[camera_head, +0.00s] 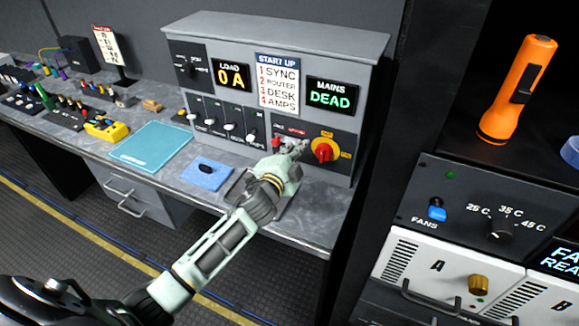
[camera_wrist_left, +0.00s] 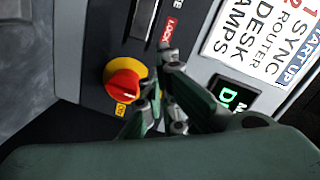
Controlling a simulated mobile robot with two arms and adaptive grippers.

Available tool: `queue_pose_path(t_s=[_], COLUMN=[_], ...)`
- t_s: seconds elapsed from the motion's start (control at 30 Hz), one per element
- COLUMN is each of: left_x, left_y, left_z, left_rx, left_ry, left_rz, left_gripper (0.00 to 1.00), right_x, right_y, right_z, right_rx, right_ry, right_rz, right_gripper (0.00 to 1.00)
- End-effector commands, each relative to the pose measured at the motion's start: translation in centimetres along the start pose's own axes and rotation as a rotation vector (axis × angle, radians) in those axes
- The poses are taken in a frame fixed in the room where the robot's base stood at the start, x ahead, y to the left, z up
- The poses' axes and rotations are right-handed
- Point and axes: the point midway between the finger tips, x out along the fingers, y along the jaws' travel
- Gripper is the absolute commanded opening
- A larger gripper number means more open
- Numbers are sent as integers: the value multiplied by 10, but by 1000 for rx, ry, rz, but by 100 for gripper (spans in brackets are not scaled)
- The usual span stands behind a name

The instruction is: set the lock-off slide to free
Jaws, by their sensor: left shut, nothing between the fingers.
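My left gripper (camera_head: 294,148) is shut and empty, its tips close against the lower right of the grey control cabinet. In the left wrist view the gripper (camera_wrist_left: 163,75) points at the panel beside the red LOCK label (camera_wrist_left: 168,32). This label (camera_head: 292,130) also shows just above the fingers in the head view. The lock-off slide is mostly hidden by the fingers, so its position and any contact cannot be told. A red rotary knob on a yellow plate (camera_head: 323,150) is right of the fingers; the left wrist view shows it too (camera_wrist_left: 124,80). My right gripper is out of view.
The MAINS display (camera_head: 330,94) reads DEAD and the LOAD display (camera_head: 233,76) reads 0 A. Several breaker switches (camera_head: 230,126) are left of the gripper. A blue pad (camera_head: 205,173) lies on the desk. An orange flashlight (camera_head: 516,90) stands on the rack at right.

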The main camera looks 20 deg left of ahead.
Motion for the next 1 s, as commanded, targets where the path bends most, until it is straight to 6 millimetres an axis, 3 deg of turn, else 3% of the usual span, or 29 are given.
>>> queue_pose_path(t_s=[0.13,0.43,0.77,0.87,0.97,1.0], left_x=[-22,-67,-82,-91,-117,-133], left_y=[2,2,0,10,36,52], left_z=[3,2,1,8,23,32], left_rx=[4,2,-1,-50,-178,-248], left_ry=[-2,0,-4,-42,-150,-214], left_rz=[0,0,1,29,104,150], left_gripper=[0,0,0,0,0,0], right_x=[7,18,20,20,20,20], right_y=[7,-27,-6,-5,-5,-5], right_z=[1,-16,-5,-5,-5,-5], right_rx=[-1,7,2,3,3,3], right_ry=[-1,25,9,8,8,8], right_rz=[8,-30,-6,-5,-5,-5], right_gripper=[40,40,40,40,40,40])
